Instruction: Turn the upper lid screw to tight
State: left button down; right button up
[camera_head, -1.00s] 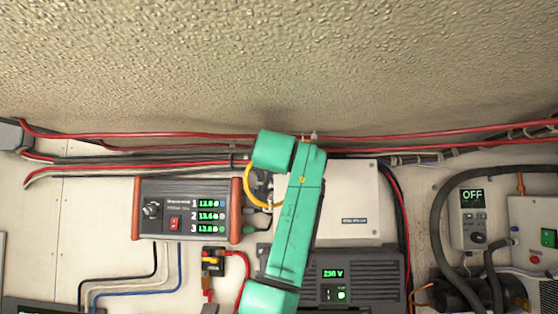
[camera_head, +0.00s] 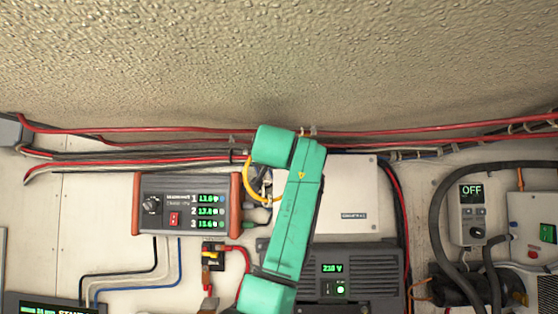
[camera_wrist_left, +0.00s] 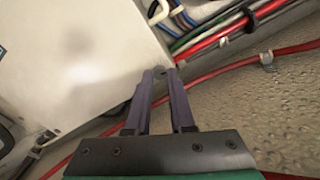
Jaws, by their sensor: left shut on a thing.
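The white box with its flat lid (camera_head: 350,205) is mounted on the wall behind my green left arm; its lid also shows large in the left wrist view (camera_wrist_left: 75,65). My left gripper (camera_wrist_left: 160,74) has its two dark fingers closed together at the lid's edge, near a corner. They are shut on the small upper lid screw (camera_wrist_left: 160,71), which is mostly hidden between the fingertips. How far the screw is turned cannot be seen. In the head view my arm hides the left gripper and that corner of the box. My right gripper is in neither view.
Red and black cables (camera_head: 430,140) run along the wall above the box; a cable bundle (camera_wrist_left: 225,35) passes close beside the fingertips. A yellow cable loop (camera_head: 252,185) and a three-readout panel (camera_head: 182,204) are left of the arm. A grey 230 V unit (camera_head: 370,265) sits below.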

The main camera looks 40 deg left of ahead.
pick_arm(q)
jog(key=shift+s+r+m, duration=0.1)
jog(key=shift+r+m, duration=0.05)
jog(key=shift+m, duration=3.75)
jog(key=shift+r+m, duration=0.1)
jog(key=shift+m, duration=3.8)
jog(key=c, duration=0.9)
grip_release()
jog(key=shift+c, duration=0.2)
jog(key=shift+o, duration=0.9)
jog(key=shift+a, duration=0.15)
jog(key=b+v, duration=0.7)
jog(key=v, duration=0.7)
jog(key=shift+f+b, duration=0.2)
jog(key=shift+b, duration=0.2)
